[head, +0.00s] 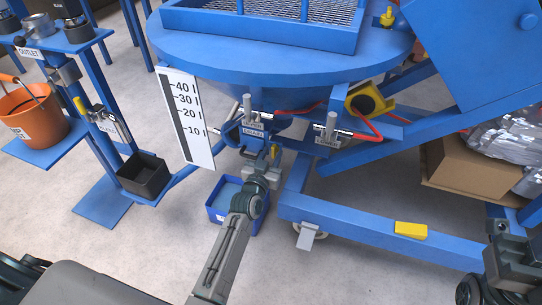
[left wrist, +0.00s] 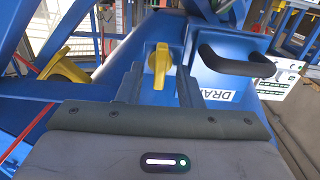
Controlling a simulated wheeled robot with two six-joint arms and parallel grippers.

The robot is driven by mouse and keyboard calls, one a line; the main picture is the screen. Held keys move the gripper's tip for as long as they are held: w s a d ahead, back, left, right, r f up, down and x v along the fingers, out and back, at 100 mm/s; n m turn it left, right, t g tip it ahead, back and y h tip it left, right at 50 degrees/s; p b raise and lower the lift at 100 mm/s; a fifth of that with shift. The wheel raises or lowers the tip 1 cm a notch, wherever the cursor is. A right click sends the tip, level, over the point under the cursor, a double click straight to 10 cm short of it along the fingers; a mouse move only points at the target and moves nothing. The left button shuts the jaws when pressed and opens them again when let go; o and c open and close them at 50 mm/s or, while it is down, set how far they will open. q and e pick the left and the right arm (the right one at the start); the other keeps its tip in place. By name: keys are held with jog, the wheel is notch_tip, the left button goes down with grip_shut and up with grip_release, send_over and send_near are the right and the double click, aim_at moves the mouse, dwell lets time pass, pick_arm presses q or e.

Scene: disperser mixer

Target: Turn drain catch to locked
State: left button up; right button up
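The yellow drain catch (left wrist: 160,66) stands upright on a blue panel, near the middle of the left wrist view. In the head view only a small part of the catch (head: 275,151) shows, just below the DRAIN label (head: 254,132). My left gripper (head: 270,162) is right in front of it. In the left wrist view the left gripper's two fingers (left wrist: 160,85) stand apart, one on each side of the catch, with gaps between. My right gripper (head: 507,262) is at the lower right of the head view, far from the catch; its fingers are unclear.
A black handle (left wrist: 236,64) sticks out right of the catch, close to my left gripper. A blue bin (head: 222,198) sits on the floor below. The white level scale (head: 186,117) hangs to the left, and a blue frame beam (head: 350,222) runs right.

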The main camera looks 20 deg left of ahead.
pick_arm(q)
jog(key=shift+s, duration=0.15)
jog(key=s+b, duration=0.1)
jog(key=s, duration=0.9)
jog(key=shift+s+a, duration=0.2)
jog(key=shift+s, duration=0.1)
